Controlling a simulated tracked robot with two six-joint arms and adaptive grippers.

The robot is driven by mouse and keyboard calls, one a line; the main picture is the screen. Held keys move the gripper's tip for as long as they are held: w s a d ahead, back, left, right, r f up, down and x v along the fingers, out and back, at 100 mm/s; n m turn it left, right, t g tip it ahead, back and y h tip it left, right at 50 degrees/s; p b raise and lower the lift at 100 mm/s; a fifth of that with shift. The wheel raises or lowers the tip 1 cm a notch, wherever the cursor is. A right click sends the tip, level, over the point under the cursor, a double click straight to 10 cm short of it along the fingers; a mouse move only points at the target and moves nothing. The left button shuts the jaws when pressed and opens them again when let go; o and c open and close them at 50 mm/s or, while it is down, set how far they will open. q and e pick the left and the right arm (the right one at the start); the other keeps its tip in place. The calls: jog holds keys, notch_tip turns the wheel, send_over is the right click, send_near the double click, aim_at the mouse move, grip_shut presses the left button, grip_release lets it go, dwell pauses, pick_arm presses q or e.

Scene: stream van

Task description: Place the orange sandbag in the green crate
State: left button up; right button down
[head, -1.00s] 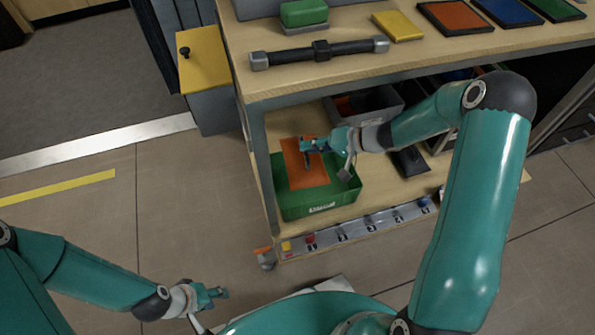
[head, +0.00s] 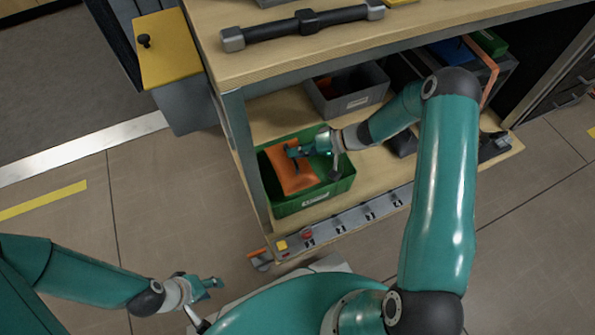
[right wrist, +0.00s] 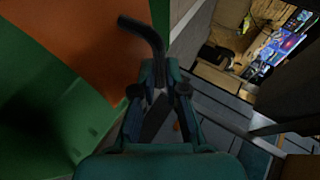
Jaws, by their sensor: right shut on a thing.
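The orange sandbag (head: 291,180) is inside the walls of the green crate (head: 289,208) on the lower shelf, tilted, with its far part behind my gripper. Whether it rests on the crate floor I cannot tell. My right gripper (head: 298,153) is over the crate, shut on the sandbag, at its dark strap. In the right wrist view the orange sandbag (right wrist: 90,40) lies against the green crate (right wrist: 35,125), and the dark strap rises at the fingertips (right wrist: 157,75). My left gripper (head: 213,284) is away from the shelf, low over the floor; its jaw opening is too small to judge.
A grey bin (head: 347,93) stands behind the crate. A rail with buttons (head: 330,227) runs along the lower shelf's front edge. The wooden worktop (head: 270,65) overhangs from behind, and its post (head: 243,150) stands just left of the crate. A yellow-topped cabinet (head: 165,50) stands further left.

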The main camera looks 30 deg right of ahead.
notch_tip(320, 180, down, 8)
jog(key=b, duration=0.3)
jog(key=c, duration=1.2)
grip_release()
jog(key=shift+f, duration=0.1)
jog(key=shift+s+d+r, duration=0.15)
jog(key=shift+d+r, duration=0.15)
jog(key=shift+d, duration=0.05)
jog(key=p+v, duration=0.5)
jog(key=v, duration=0.6)
jog(key=shift+s, duration=0.15)
